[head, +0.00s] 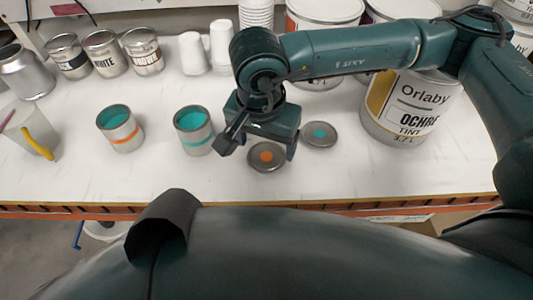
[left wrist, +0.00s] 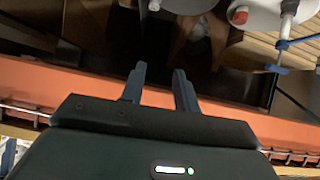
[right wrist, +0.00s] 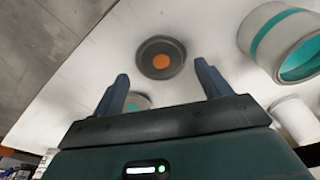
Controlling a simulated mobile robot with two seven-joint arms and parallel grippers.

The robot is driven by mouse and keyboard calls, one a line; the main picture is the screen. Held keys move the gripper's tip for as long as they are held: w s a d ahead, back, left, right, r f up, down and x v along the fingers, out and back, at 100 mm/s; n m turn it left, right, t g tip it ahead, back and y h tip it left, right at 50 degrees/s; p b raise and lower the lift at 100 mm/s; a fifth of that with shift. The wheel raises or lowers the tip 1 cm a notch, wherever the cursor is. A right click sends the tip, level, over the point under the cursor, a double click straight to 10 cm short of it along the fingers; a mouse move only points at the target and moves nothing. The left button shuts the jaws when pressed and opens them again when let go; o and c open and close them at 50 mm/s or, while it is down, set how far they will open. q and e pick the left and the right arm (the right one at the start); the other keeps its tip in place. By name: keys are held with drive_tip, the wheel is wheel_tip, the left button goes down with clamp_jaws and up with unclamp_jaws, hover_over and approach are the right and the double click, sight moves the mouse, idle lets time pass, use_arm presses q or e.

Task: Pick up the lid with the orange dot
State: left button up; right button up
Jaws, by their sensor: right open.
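The lid with the orange dot (head: 266,157) is a round grey disc lying flat on the white table near its front edge. It also shows in the right wrist view (right wrist: 160,58), beyond my fingertips. My right gripper (head: 257,146) is open and empty, above and just behind this lid. A second lid with a teal dot (head: 319,134) lies to its right; in the right wrist view it is partly hidden behind my gripper. My left gripper (left wrist: 158,80) shows in the left wrist view, its two fingers apart with nothing between them, away from the lids.
Two open cans of teal paint stand left of the lids, one with an orange band (head: 121,131), one with a teal band (head: 194,132). A large ochre tint can (head: 404,108) stands right.

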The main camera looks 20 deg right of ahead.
sight(267, 156)
drive_tip(key=f, duration=0.2)
drive_tip(key=f+p, duration=0.1)
drive_tip(key=f, duration=0.1)
drive_tip(key=shift+w+d+f, duration=0.1)
drive_tip(key=shift+w+d, duration=0.1)
drive_tip(key=shift+w, duration=0.15)
drive_tip(key=shift+c, duration=0.4)
drive_tip(key=c, duration=0.5)
drive_tip(key=shift+c, duration=0.2)
